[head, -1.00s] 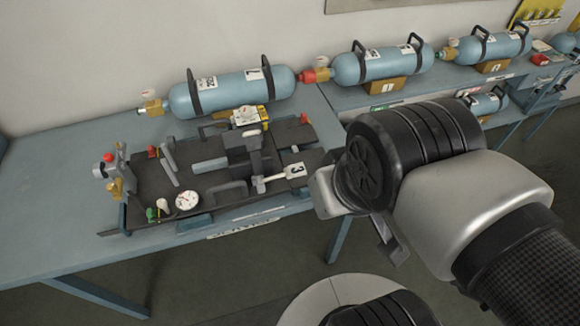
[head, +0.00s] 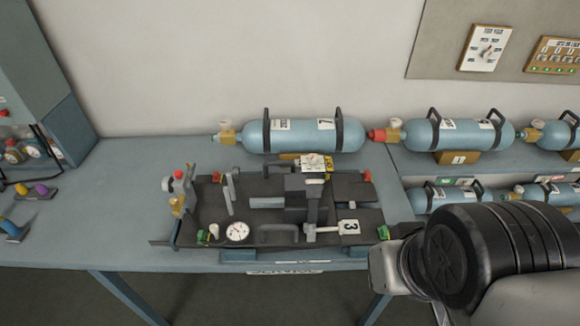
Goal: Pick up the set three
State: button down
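My arm, with a black joint and silver housing, shows at the lower right, beside the unit's front right corner in the picture. My gripper's fingers are not seen. Nothing is seen gripping the unit.
A blue cylinder (head: 300,135) with black handles lies close behind the unit. More cylinders (head: 455,134) line the bench to the right, some on a lower shelf. A blue-grey cabinet (head: 38,85) stands at far left. The bench left of the unit (head: 115,215) is mostly clear.

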aim_at(278, 212)
jog(key=i+j, duration=0.2)
jog(key=i, duration=0.2)
jog(key=i+j, duration=0.15)
jog(key=i, duration=0.25)
jog(key=j+u, duration=0.05)
